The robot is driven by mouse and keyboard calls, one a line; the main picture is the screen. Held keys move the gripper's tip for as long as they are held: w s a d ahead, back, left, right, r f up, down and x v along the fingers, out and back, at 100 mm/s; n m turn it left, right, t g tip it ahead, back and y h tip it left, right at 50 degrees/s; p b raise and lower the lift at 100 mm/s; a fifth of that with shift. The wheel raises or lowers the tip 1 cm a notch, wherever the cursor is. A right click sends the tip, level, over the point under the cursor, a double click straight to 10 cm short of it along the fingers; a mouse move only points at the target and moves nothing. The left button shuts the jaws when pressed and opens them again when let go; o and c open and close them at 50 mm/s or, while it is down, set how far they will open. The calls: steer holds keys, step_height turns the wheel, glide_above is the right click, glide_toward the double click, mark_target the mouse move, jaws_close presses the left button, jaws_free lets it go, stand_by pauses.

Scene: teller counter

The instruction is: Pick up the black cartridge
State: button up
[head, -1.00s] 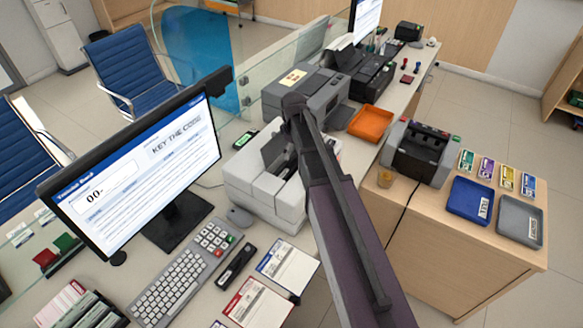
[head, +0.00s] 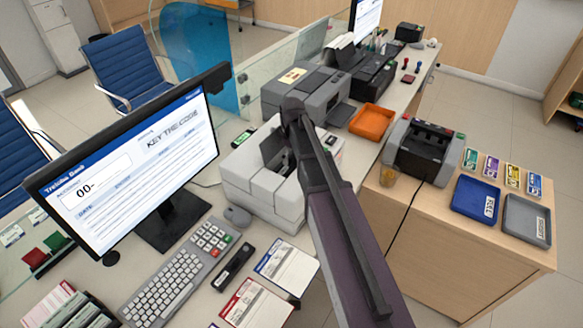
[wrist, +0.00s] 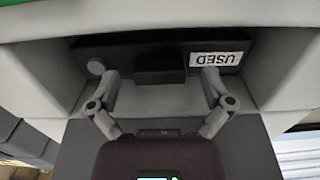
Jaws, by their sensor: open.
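The black cartridge (wrist: 140,52) shows in the wrist view, seated in a recess of a light grey machine. It has a raised block (wrist: 160,67) in its middle, a round knob on its left and an upside-down white "USED" label on its right. My gripper (wrist: 163,78) is open and empty, with one fingertip either side of the raised block and close to the cartridge's near edge. I cannot tell whether they touch. In the head view the machine (head: 262,195) stands open on the counter, and my arm hides the cartridge and gripper.
The recess walls stand close on both sides of my gripper. A grey printer (head: 335,88) and an orange tray (head: 371,118) are behind the machine. A monitor (head: 140,165) and keyboard (head: 168,285) are to the left, a side table with trays to the right.

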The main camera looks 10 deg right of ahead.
steer(key=shift+f, duration=0.3)
stand_by(0.4)
steer(key=c, duration=1.2)
